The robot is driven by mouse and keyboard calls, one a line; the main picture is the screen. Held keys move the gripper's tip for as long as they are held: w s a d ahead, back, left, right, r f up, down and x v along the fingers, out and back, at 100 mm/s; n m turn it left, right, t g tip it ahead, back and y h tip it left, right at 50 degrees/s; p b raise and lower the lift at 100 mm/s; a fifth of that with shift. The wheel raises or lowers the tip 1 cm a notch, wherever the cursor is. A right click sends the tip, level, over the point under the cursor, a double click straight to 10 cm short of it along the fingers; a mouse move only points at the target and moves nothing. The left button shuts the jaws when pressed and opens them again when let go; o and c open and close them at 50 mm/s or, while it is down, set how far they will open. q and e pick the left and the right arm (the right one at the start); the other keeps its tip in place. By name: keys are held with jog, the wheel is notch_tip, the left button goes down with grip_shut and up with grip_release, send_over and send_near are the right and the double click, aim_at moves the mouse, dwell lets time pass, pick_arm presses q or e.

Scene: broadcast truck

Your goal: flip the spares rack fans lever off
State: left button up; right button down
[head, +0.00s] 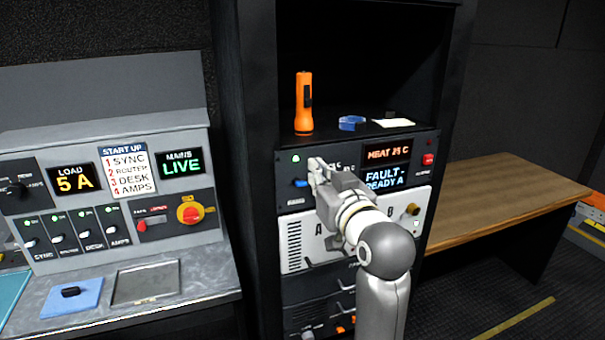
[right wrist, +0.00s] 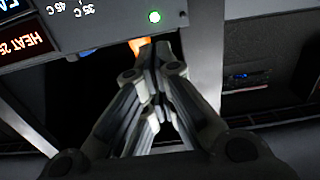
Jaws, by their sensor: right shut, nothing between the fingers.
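The rack panel (head: 350,190) in the middle of the head view carries a small blue lever (head: 300,183) near its left side. A lit green lamp (head: 296,158) sits above the lever; the lamp also shows in the right wrist view (right wrist: 154,17). My right gripper (head: 315,167) is shut and empty, its tips in front of the panel just right of and above the lever. I cannot tell whether they touch it. The gripper hides part of the panel lettering. The lever does not show in the right wrist view, where the closed fingertips (right wrist: 150,45) point near the lamp.
A console (head: 110,190) stands left, a wooden table (head: 500,200) right.

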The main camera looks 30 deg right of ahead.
jog(key=p, duration=0.3)
send_over(299, 183)
jog(key=shift+s+d+r, duration=0.1)
jog(key=shift+s+d, duration=0.1)
jog(key=shift+s, duration=0.1)
notch_tip(299, 183, down, 3)
jog(key=shift+r+p, duration=0.15)
jog(key=shift+p, duration=0.3)
jog(key=shift+s+a+f, duration=0.1)
jog(key=shift+s+f, duration=0.25)
jog(key=shift+f, duration=0.25)
jog(key=shift+w+f, duration=0.1)
